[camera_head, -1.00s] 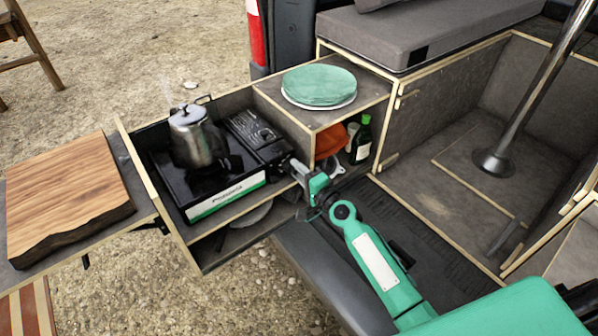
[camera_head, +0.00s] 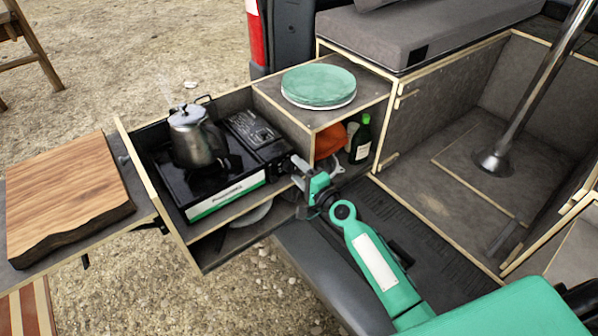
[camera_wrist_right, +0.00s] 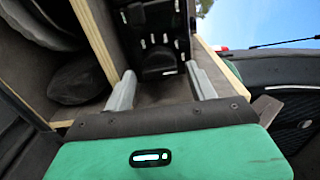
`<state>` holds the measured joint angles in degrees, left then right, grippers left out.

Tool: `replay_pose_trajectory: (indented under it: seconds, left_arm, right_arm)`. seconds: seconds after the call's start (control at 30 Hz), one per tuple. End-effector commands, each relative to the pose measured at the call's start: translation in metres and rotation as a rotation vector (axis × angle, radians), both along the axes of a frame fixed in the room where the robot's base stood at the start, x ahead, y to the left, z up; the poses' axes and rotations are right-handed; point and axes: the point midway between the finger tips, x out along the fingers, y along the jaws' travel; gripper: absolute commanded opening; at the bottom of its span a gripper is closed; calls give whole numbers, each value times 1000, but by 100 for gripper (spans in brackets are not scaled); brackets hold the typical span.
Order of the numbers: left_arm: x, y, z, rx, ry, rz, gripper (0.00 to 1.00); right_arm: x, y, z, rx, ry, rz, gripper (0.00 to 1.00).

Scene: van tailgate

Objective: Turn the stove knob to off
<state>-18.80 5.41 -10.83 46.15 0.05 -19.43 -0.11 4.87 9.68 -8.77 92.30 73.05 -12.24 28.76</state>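The black camping stove (camera_head: 215,185) sits in the pulled-out drawer, with a green and white label on its front. A steaming metal kettle (camera_head: 190,138) stands on its burner. My right gripper (camera_head: 298,173) is at the stove's right end. In the right wrist view, its two grey fingers (camera_wrist_right: 160,86) are apart, and the dark end of the stove (camera_wrist_right: 157,35) lies ahead between them. A dark shape, possibly the knob, shows there, but I cannot make out its setting. In the head view the knob is not distinguishable. My left gripper is not in view.
The drawer's wooden edge (camera_head: 150,190) runs close beside the stove. Green plates (camera_head: 319,86) sit on the cabinet top. A cutting board (camera_head: 70,195) lies at left.

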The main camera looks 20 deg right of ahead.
Motion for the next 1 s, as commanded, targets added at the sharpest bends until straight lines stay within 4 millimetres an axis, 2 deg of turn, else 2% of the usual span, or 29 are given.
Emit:
replay_pose_trajectory:
  seconds: [0.23,0.37,0.57,0.8,1.0]
  left_arm:
    - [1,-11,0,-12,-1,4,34]
    - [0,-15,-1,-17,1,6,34]
    - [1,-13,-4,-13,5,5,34]
    - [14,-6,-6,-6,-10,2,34]
    - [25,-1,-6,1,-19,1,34]
  right_arm:
    - [-2,-1,0,-1,-1,0,57]
    - [-14,-5,-1,-2,-1,0,57]
    - [-48,-18,-2,-3,1,0,57]
    - [-92,-34,-3,-4,1,0,57]
    - [-118,-43,-2,-2,0,0,57]
